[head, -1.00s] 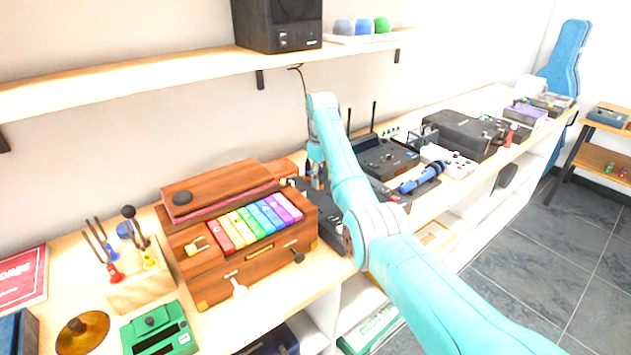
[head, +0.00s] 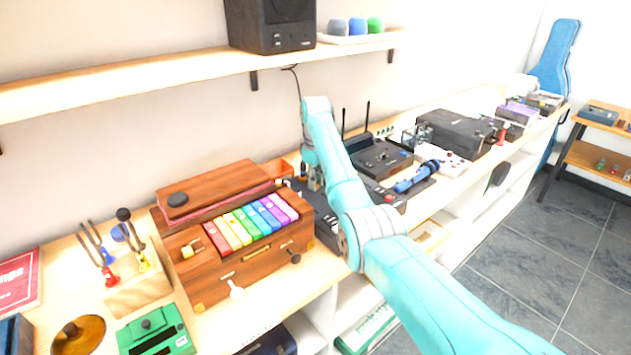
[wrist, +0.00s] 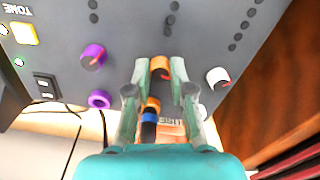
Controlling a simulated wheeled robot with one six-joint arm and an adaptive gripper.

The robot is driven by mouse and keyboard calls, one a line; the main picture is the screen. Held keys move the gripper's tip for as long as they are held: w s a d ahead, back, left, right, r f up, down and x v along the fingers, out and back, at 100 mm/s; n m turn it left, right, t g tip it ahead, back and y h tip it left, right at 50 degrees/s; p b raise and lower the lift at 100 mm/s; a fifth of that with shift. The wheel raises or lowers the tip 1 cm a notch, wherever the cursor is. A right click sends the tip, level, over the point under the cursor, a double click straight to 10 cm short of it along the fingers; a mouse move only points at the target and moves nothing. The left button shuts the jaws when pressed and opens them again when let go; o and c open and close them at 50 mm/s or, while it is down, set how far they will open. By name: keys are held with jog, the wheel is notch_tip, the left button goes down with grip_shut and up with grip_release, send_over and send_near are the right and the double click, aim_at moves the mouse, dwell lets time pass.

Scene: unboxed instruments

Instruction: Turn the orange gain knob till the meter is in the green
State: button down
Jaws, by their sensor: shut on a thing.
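In the wrist view, the orange gain knob (wrist: 160,66) is on the face of a dark grey unit (wrist: 200,25). My gripper (wrist: 160,72) is shut on the knob, with one fingertip on each side of it. The knob's pointer cannot be made out. In the head view, the dark unit (head: 327,232) stands on the bench just right of the wooden instrument, and my arm covers much of it. My gripper (head: 315,180) is low over it there, its fingertips hidden. I cannot make out the meter in either view.
A purple knob (wrist: 93,57) and a white knob (wrist: 218,77) flank the orange one. A cable with orange and blue bands (wrist: 151,112) shows between my fingers. The wooden box with coloured keys (head: 240,230) stands close left; a blue microphone (head: 418,178) lies right.

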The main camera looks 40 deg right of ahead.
jog(key=m, duration=0.4)
jog(key=shift+m, duration=2.2)
jog(key=c, duration=1)
grip_release()
